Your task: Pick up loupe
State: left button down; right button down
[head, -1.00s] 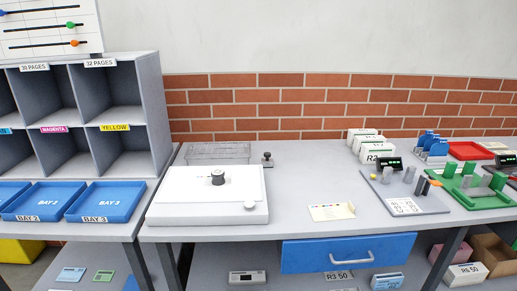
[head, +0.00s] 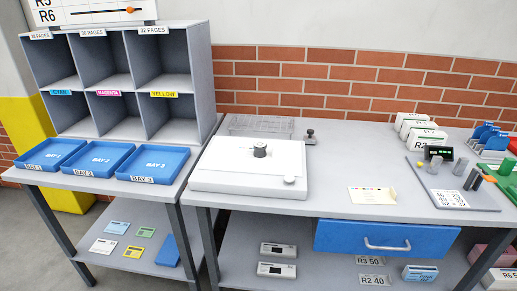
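The loupe (head: 260,150), a short dark cylinder with a lighter band, stands upright on the white sheet of the light box (head: 215,182). The light box is a flat white slab at the left end of the grey worktable (head: 325,195). A white round knob (head: 289,180) sits at its front right corner. Neither of my grippers shows in the head view.
A clear tray (head: 262,124) and a small dark-knobbed item (head: 310,137) stand behind the light box. A card (head: 372,195) lies to the right. Blue bay trays (head: 152,165) and a grey pigeonhole shelf (head: 212,80) are at left. The table between box and card is clear.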

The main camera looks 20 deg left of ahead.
aim_at(260, 147)
jog(key=i+l, duration=0.15)
jog(key=i, duration=0.35)
jog(key=i+u, duration=0.15)
jog(key=u, duration=0.25)
jog(key=i+l+u, duration=0.15)
jog(key=u, duration=0.2)
jog(key=i+l+u, duration=0.1)
jog(key=u, duration=0.75)
